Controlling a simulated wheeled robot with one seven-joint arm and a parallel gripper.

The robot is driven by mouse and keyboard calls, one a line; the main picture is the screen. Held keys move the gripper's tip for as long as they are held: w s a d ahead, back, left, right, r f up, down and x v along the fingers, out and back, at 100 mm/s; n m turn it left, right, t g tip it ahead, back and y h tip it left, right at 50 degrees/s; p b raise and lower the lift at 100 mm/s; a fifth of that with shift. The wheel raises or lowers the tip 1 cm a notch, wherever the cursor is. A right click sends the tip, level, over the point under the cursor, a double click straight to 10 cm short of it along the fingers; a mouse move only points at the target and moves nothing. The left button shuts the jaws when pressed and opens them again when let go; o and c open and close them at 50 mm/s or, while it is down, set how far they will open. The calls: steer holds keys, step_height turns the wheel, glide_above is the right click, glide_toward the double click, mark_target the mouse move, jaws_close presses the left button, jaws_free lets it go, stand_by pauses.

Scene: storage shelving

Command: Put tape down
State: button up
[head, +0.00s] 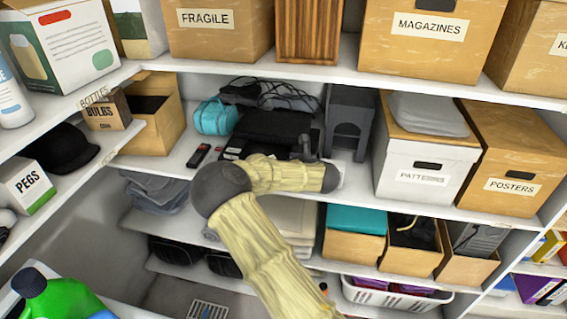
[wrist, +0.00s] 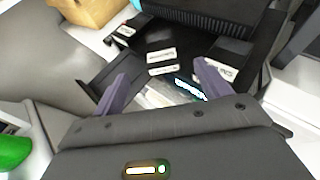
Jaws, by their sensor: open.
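Black video tapes with white labels (wrist: 162,56) lie on the shelf just beyond my gripper in the wrist view. My gripper (wrist: 161,70) is open, its two purple-grey fingers spread apart. A black tape-like case (wrist: 106,84) lies beside the left finger. I cannot tell whether either finger touches a tape, or which tape the task means. In the head view, black tapes (head: 232,152) show on the middle shelf, left of my gripper (head: 303,148). My arm hides part of this shelf.
A black device (head: 270,125) with cables stands behind the tapes. A teal bag (head: 214,117) and a remote (head: 199,156) are to the left. A grey holder (head: 348,115) and the white "PATTERNS" box (head: 421,172) are to the right. The shelf above overhangs.

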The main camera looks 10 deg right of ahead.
steer(key=s+d+f+m+g+h, duration=0.1)
steer(key=s+d+m+h, duration=0.4)
steer(key=m, duration=0.7)
steer(key=s+d+m+g+h, duration=0.15)
steer(key=s+d+m, duration=0.25)
steer(key=d+m, duration=0.55)
steer(key=s+a+r+m+g, duration=0.1)
steer(key=s+a+m+g, duration=0.2)
steer(key=s+m, duration=0.6)
steer(key=s+a+r+m+g, duration=0.1)
steer(key=s+a+m+g, duration=0.3)
steer(key=s+m, duration=0.6)
steer(key=s+a+y, duration=0.1)
steer(key=s+a, duration=0.1)
steer(key=s, duration=0.4)
steer(key=shift+a, duration=0.2)
steer(key=shift+s+m, duration=0.1)
steer(key=shift+m, duration=0.15)
steer(key=shift+f, duration=0.1)
